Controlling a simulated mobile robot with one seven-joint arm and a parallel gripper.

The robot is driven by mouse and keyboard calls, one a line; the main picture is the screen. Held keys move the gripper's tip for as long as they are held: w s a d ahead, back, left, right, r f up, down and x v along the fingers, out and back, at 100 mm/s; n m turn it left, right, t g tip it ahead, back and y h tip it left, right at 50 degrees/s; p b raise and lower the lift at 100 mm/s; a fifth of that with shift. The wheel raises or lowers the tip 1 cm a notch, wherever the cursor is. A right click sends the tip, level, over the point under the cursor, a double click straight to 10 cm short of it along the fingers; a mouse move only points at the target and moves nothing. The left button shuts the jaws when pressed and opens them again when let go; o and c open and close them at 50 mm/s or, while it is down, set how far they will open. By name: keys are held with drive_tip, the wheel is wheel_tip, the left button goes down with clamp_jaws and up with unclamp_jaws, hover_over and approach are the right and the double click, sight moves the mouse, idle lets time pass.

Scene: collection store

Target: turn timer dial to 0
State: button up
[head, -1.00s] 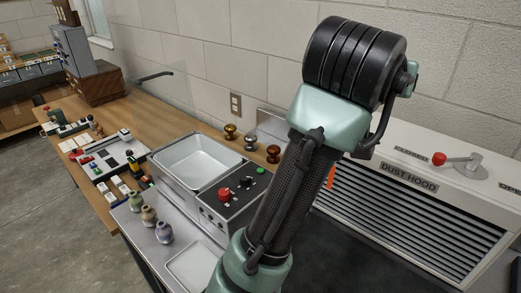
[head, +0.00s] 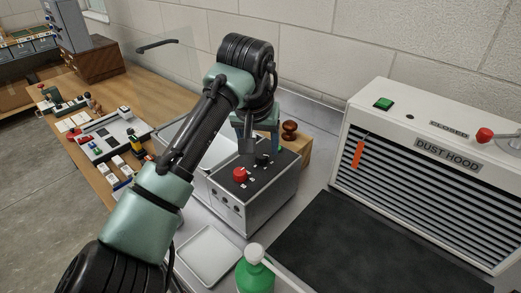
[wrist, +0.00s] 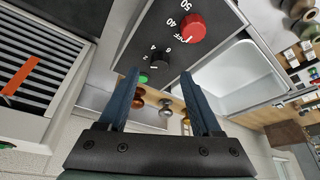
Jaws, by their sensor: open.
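In the wrist view the red knob (wrist: 192,27) is marked off, 40 and 50. A small black dial (wrist: 160,60) beside it, with small numbers around it, looks like the timer dial; its pointer setting is too small to read. My gripper (wrist: 160,78) is open, pointing at the panel, with the black dial seen between its fingertips. They appear apart from it. In the head view my gripper (head: 255,148) is over the panel and partly hides the dials.
A green button (wrist: 143,78) is close to the left fingertip. A brown stamp (head: 290,130) stands behind the unit. The white dust hood (head: 400,115) is at the right. A green bottle (head: 254,272) and a shallow tray (head: 208,256) are in front. The dark mat (head: 370,235) is clear.

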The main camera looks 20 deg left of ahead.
sight(262, 156)
drive_tip(key=shift+x, duration=2.05)
clamp_jaws()
